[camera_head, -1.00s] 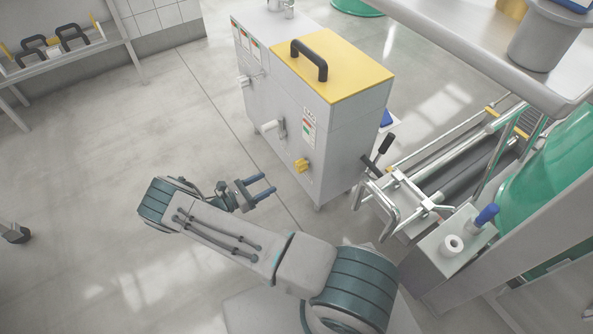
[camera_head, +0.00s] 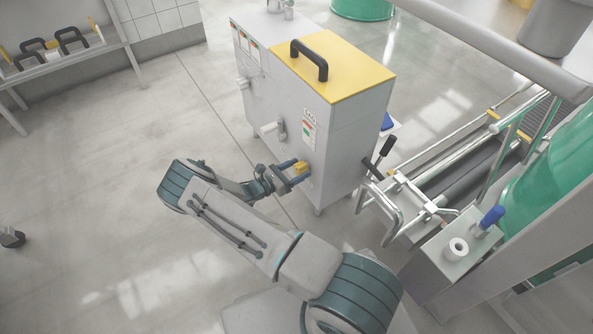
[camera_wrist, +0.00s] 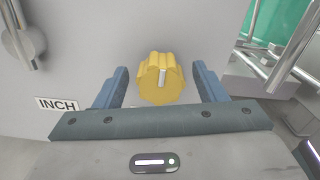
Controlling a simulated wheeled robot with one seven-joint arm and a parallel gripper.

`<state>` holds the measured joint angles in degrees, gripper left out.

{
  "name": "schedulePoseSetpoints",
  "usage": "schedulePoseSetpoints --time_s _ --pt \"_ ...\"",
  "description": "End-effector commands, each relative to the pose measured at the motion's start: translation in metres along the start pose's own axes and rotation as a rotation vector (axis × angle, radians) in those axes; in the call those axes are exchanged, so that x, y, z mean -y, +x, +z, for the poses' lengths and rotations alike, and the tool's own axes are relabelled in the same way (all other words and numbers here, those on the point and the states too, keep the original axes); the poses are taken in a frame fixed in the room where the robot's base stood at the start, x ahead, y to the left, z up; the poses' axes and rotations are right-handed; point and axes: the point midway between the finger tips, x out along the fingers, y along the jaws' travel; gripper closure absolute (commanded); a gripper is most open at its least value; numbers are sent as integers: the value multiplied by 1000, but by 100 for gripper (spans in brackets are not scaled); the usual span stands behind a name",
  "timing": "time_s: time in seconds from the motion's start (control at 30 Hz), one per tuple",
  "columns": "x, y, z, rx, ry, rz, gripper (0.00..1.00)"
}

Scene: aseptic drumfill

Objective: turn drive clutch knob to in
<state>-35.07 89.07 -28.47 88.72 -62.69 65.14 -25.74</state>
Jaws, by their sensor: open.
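The yellow clutch knob (camera_wrist: 160,80) has a scalloped rim and a white pointer line that stands nearly upright in the wrist view. It sits low on the front face of the grey cabinet (camera_head: 339,150). The knob also shows in the head view (camera_head: 301,167), beside the fingertips. My gripper (camera_wrist: 160,88) is open, with one blue finger on each side of the knob. Gaps show between the knob and both fingers, so it is not gripped. The lower edge of the knob is close to the gripper body in the wrist view.
An INCH label (camera_wrist: 58,105) and a grey lever handle (camera_wrist: 22,40) are left of the knob. The cabinet has a yellow lid (camera_head: 335,65) with a black handle. A conveyor (camera_head: 465,165) and green drum (camera_head: 560,165) stand right. Open floor (camera_head: 90,200) lies left.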

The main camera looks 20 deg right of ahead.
Motion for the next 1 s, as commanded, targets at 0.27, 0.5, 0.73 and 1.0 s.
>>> schedulePoseSetpoints --time_s 0.27,0.5,0.73,1.0 --pt "0 0 0 0 0 0 66" --pt "0 0 0 0 4 0 79" --pt "0 0 -1 -1 59 0 79" --pt "1 -1 -1 1 242 1 79"
